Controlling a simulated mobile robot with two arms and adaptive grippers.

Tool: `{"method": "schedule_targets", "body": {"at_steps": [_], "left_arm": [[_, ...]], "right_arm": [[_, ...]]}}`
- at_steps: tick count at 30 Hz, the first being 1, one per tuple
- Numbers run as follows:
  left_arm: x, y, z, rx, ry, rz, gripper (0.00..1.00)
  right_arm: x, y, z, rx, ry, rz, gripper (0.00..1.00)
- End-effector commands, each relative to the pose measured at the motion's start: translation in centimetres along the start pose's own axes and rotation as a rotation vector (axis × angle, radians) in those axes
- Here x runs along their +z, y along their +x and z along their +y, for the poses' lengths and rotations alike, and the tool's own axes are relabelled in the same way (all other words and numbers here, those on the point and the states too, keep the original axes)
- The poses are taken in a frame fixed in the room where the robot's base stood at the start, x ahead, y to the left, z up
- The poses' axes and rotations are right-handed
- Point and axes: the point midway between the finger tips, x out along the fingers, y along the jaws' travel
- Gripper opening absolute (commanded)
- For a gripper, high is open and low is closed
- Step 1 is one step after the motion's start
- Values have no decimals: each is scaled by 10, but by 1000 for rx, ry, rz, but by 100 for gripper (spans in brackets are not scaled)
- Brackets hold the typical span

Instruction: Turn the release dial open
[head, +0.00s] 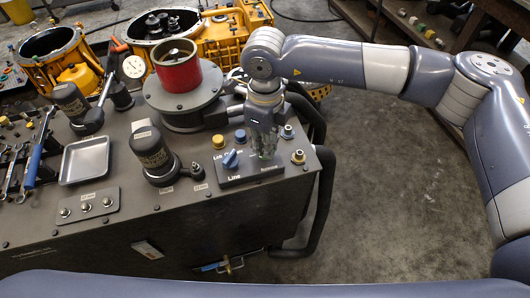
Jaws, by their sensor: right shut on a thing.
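My right gripper (264,155) points down at the right part of a small dark control panel (236,181) on the grey bench. Its fingers are shut around a dial there, which they hide almost wholly, so its angle cannot be told. This appears to be the release dial; the small label below it is too blurred to read. My left gripper is not in view.
A black cylinder (150,150) and a red cylinder (178,73) stand to the left.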

Motion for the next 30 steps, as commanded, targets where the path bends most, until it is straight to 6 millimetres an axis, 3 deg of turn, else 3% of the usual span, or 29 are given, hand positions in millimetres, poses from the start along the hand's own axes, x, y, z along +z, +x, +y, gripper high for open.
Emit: {"method": "schedule_targets", "body": {"at_steps": [1, 3, 12, 30], "left_arm": [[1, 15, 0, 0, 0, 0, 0], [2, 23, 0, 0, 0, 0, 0], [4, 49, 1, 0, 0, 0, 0], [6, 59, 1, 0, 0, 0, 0]], "right_arm": [[1, 6, -1, -2, -39, -4, 0], [1, 6, -1, -3, -98, -4, 0], [1, 3, -1, -3, -297, -3, 0], [1, -1, -1, -2, -406, -3, 0]]}}
